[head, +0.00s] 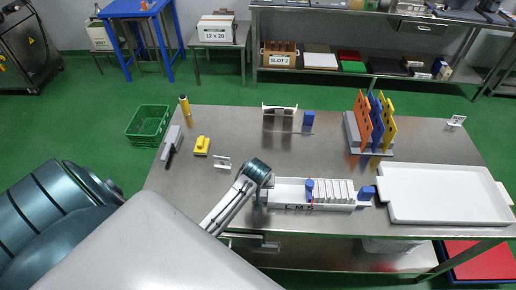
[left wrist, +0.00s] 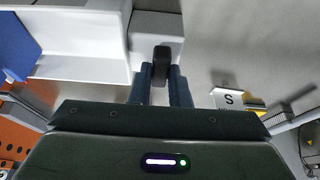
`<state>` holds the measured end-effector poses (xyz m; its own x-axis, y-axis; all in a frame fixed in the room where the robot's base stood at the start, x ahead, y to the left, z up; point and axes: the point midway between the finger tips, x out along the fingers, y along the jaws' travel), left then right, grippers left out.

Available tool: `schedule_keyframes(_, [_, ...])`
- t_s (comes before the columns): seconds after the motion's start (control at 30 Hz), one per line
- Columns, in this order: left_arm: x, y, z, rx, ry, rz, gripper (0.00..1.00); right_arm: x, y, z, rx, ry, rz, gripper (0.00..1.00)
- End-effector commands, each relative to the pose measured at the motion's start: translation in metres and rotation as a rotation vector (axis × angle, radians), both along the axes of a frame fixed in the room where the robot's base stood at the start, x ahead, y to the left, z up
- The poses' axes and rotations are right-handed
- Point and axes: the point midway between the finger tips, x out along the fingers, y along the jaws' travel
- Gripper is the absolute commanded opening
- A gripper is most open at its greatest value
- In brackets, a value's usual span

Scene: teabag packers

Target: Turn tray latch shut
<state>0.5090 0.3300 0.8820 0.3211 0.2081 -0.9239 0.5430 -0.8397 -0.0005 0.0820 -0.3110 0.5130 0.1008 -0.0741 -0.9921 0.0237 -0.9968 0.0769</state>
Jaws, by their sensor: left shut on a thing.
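The tray (head: 287,206) is a long white tray marked L M S near the table's front edge, holding a row of white pieces. A blue piece (head: 309,188) stands among them. My left gripper (left wrist: 162,76) is at the tray's left end in the head view, pointing down. In the left wrist view its two fingers are shut on a small dark latch knob (left wrist: 161,58) on a white block (left wrist: 147,27). In the head view the gripper body hides the latch, so I cannot tell its angle there. My right gripper is not in view.
A large white tray (head: 388,209) lies to the right, with a blue block (head: 367,193) beside it. A rack with orange, blue and yellow panels (head: 369,126) stands behind. A yellow object (head: 202,146) and a small card (head: 222,162) lie to the left.

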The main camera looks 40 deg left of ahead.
Motion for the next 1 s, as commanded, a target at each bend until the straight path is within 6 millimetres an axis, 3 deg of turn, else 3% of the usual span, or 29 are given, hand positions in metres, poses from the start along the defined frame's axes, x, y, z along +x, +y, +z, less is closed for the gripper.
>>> schedule_keyframes(0.17, [0.001, 0.0, 0.001, 0.0, -0.001, 0.0, 0.0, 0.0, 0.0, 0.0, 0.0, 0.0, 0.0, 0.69])
schedule_keyframes(0.2, [0.001, 0.0, 0.001, 0.0, -0.001, 0.0, 0.18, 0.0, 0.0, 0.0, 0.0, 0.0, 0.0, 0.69])
schedule_keyframes(0.3, [0.0, 0.0, 0.001, 0.0, -0.001, 0.0, 0.38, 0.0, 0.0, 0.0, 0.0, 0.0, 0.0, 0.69])
schedule_keyframes(0.7, [-0.001, -0.001, 0.005, 0.0, -0.002, -0.002, 0.38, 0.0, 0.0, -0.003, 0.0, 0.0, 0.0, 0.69])
schedule_keyframes(1.0, [-0.017, -0.012, 0.05, -0.001, -0.007, -0.002, 0.38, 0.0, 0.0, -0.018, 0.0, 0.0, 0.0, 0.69])
